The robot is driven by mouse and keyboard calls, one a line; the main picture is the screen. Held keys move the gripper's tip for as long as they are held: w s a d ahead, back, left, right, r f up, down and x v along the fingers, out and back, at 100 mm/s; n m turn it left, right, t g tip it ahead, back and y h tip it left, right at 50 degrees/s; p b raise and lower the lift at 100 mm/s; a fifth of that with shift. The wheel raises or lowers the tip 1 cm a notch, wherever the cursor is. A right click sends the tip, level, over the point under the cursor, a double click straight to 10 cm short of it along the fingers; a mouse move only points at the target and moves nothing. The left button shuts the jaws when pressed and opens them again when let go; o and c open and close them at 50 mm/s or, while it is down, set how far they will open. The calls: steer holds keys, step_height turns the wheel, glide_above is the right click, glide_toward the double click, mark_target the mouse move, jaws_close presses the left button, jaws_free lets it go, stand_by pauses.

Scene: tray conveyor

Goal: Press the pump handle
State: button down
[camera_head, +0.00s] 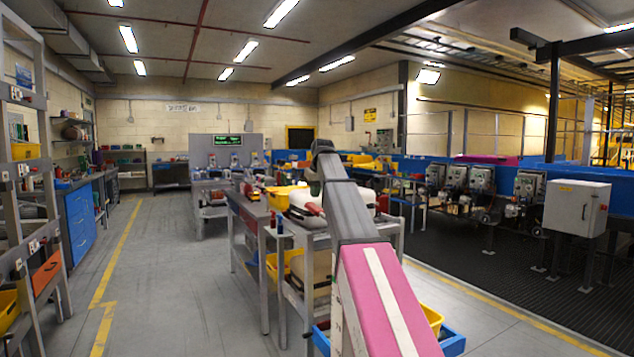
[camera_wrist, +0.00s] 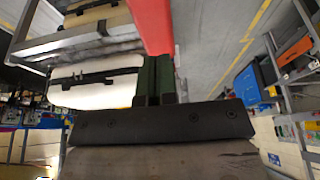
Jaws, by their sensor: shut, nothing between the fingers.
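A red bar that looks like the pump handle (camera_wrist: 151,25) runs down from the top of the wrist view. Its lower end meets the tips of my gripper (camera_wrist: 155,60) in the picture. I cannot tell whether they touch. My gripper is shut, with its dark green fingers together and nothing seen between them. Cream bodies with black bands (camera_wrist: 95,92) lie just left of the fingers. In the head view, a red handle-like part (camera_head: 314,209) shows beside a cream item on the workbench (camera_head: 272,228). My arm covers part of the bench, and my gripper is hidden there.
Yellow bins (camera_head: 286,196) stand on and under the bench. A grey rack (camera_head: 42,200) and blue cabinets (camera_head: 80,215) line the left side. The aisle floor (camera_head: 180,270) is clear. A white box (camera_head: 577,205) and several machines stand at the right.

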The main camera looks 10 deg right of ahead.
steer(key=shift+w+f, duration=0.15)
steer(key=shift+f, duration=1.35)
step_height(320, 180, down, 10)
steer(key=shift+w+a, duration=0.2)
steer(key=shift+w, duration=0.15)
steer(key=shift+f, duration=0.15)
step_height(320, 180, up, 14)
glide_above(313, 206)
steer(key=w, duration=0.2)
steer(key=shift+w+a+f, duration=0.15)
steer(key=shift+f, duration=0.05)
steer(key=shift+r, duration=0.75)
